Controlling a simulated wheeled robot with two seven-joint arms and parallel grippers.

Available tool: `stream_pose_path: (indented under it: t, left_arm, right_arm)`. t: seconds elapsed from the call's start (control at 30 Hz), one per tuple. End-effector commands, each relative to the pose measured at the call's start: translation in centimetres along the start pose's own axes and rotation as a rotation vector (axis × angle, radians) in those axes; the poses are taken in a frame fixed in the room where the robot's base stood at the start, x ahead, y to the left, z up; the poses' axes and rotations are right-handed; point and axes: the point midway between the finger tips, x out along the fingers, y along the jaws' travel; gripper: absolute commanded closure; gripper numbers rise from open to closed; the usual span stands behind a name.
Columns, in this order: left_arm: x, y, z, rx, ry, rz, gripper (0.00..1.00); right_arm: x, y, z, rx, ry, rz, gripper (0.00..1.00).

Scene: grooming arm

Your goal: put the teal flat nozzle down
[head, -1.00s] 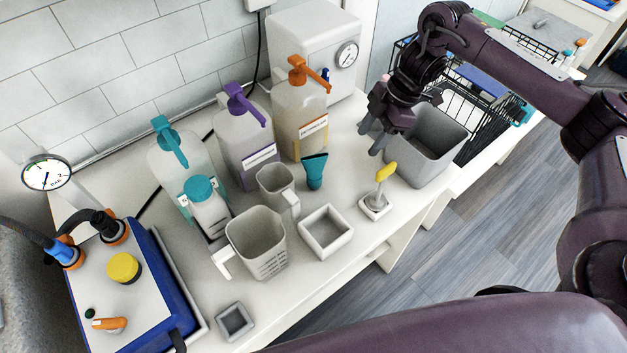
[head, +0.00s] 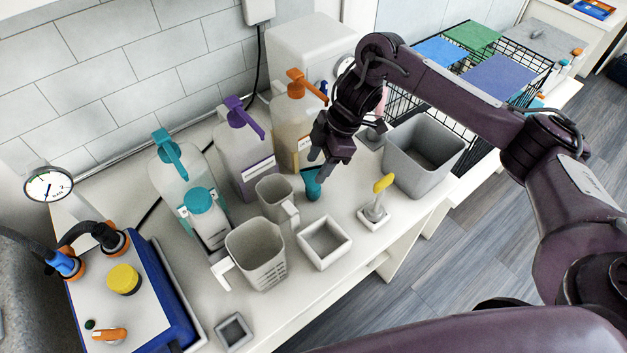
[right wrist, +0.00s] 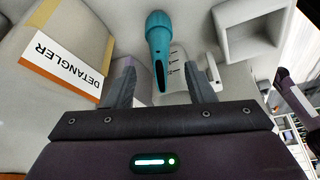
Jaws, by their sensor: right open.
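The teal flat nozzle (head: 313,186) stands on the white counter, right of the small grey cup and in front of the orange-pump bottle. My right gripper (head: 322,168) is above and just behind it, partly covering its top in the head view. In the right wrist view the nozzle (right wrist: 159,45) lies between the two open fingers of my right gripper (right wrist: 155,85), a little beyond their tips. The fingers are apart and hold nothing. My left gripper does not show.
The orange-pump bottle (head: 292,132) is close to the gripper; its DETANGLER label (right wrist: 65,62) fills the left of the wrist view. A square white tray (head: 324,243), a yellow-topped stand (head: 376,206), a grey bin (head: 423,155) and a measuring jug (head: 257,252) are around the nozzle.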

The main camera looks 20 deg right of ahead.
Motion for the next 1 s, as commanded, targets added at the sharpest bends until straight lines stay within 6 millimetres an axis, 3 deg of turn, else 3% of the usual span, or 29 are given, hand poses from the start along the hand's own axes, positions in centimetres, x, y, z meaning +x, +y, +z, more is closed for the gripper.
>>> stream_pose_path:
  t: [0.1,0.3,0.57,0.93,1.0]
  left_arm:
    - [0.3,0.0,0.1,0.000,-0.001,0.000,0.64]
    - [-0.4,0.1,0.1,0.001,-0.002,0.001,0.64]
    - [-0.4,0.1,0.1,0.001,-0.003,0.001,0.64]
    - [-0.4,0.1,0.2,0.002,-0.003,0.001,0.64]
    - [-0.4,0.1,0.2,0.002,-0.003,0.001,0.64]
  right_arm:
    - [2.5,-0.2,-0.1,0.001,0.003,-0.007,0.51]
    - [4.6,-0.1,-0.1,0.000,0.001,-0.003,0.51]
    - [5.0,-0.1,0.0,-0.002,0.000,-0.001,0.51]
    - [5.0,0.0,0.0,-0.002,0.000,-0.001,0.97]
    - [5.0,0.0,0.0,-0.002,0.001,-0.001,1.00]
